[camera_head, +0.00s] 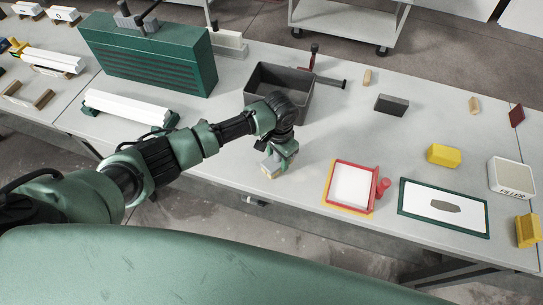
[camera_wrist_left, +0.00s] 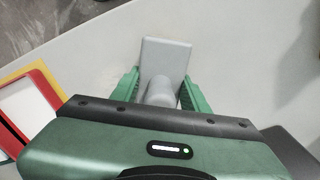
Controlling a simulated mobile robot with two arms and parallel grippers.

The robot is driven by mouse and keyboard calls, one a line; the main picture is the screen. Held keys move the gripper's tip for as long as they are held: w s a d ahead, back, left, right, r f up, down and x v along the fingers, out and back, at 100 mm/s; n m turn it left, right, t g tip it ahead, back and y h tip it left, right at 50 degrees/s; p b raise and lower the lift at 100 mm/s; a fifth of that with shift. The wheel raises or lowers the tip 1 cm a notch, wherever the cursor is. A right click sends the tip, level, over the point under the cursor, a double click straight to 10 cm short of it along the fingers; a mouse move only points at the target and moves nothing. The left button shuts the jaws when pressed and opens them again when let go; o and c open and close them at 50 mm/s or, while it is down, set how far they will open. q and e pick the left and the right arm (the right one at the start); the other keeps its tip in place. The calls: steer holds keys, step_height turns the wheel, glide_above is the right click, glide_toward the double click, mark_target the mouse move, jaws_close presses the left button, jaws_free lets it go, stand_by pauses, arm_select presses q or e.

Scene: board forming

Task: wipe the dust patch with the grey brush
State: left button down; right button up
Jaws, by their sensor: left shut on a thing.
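My left gripper (camera_head: 278,163) is over the table, left of the red-framed tray. It is shut on the grey brush (camera_wrist_left: 166,57); in the left wrist view its handle sits between the two green fingers and its flat rectangular head points away from the gripper. In the head view, the brush is mostly hidden by the gripper. The dust patch (camera_head: 446,206) is a dark grey, irregular smear on the white sheet (camera_head: 475,213) with a dark green border, to the right of the gripper and apart from it. My right gripper is out of view.
A red-framed tray (camera_head: 336,202) with a red knob lies between the gripper and the sheet. A yellow block (camera_head: 444,155), a filler box (camera_head: 511,175) and another yellow block (camera_head: 527,231) stand around the sheet. A grey bin (camera_head: 300,105) is behind the arm.

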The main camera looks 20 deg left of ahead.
arm_select(q)
steer(key=shift+s+d+f, duration=0.1)
steer(key=shift+d, duration=1.55)
steer(key=shift+s+d+f, duration=0.1)
steer(key=shift+s+d, duration=0.05)
steer(key=shift+d, duration=1.45)
steer(key=shift+s+d+f, duration=0.1)
steer(key=shift+d, duration=1.55)
steer(key=shift+d+r+b, duration=0.1)
steer(key=shift+d+b, duration=0.25)
steer(key=shift+d, duration=1.05)
steer(key=shift+s+d+r, duration=0.15)
steer(key=shift+s+d, duration=0.05)
steer(key=shift+d, duration=0.3)
steer(key=shift+r, duration=0.2)
steer(key=shift+w+a+p, duration=0.2)
steer(key=shift+w+a, duration=0.05)
steer(key=shift+a, duration=0.25)
steer(key=shift+w+a+p, duration=0.15)
steer(key=shift+w+a, duration=0.05)
steer(key=shift+a, duration=0.25)
steer(key=shift+s+a, duration=0.1)
steer(key=shift+a, duration=0.2)
steer(key=shift+a+f, duration=0.15)
steer(key=shift+a, duration=1.75)
steer(key=shift+a+f, duration=0.15)
steer(key=shift+a, duration=1.7)
steer(key=shift+a+f, duration=0.15)
steer(key=shift+a, duration=3.5)
